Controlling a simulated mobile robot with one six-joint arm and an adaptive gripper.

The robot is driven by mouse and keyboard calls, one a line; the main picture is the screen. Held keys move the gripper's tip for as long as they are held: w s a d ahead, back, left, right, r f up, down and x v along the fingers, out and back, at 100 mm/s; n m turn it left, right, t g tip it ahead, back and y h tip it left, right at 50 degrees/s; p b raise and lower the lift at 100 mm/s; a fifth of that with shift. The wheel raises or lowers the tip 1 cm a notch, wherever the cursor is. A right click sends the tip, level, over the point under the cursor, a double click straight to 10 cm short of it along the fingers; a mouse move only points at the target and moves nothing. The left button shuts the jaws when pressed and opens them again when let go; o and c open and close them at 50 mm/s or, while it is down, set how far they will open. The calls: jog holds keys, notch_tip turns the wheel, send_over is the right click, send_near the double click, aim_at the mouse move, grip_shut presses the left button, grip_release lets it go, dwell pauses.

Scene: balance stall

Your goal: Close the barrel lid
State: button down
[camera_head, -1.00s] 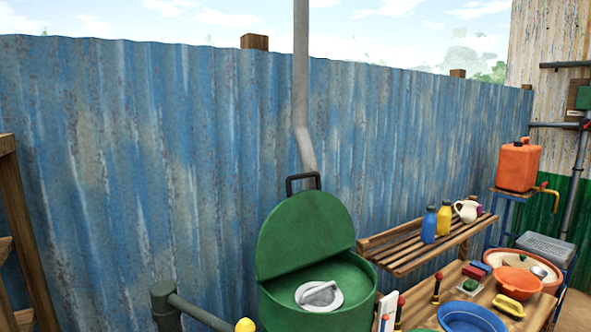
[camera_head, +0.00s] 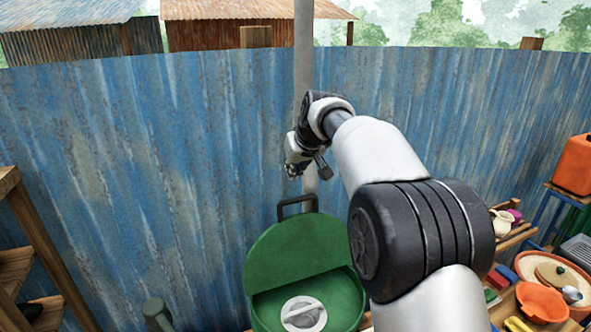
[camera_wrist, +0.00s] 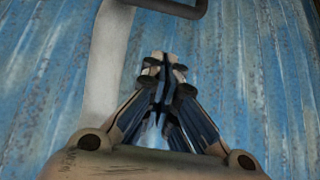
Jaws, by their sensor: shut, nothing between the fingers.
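The green barrel lid (camera_head: 296,248) stands raised and tilted back over the barrel, with a dark handle (camera_head: 297,204) at its top edge. In the wrist view, my gripper (camera_wrist: 163,75) is shut and empty, and part of the dark handle (camera_wrist: 170,8) shows at the top edge.
A grey pipe (camera_head: 304,60) runs down the blue corrugated wall (camera_head: 180,180) behind the barrel. A wooden shelf (camera_head: 35,240) stands at the left. At the right are an orange can (camera_head: 573,165), an orange bowl (camera_head: 541,302) and other goods on benches. A green post (camera_head: 156,310) stands left of the barrel.

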jog(key=shift+w+a+f, duration=0.3)
jog(key=shift+f, duration=0.15)
notch_tip(320, 180, down, 7)
jog(key=w+p, duration=0.1)
jog(key=p, duration=0.1)
jog(key=shift+w+a, duration=0.25)
jog(key=shift+a, duration=0.05)
jog(key=shift+r, duration=0.1)
jog(key=shift+s+b, duration=0.1)
jog(key=shift+b, duration=0.3)
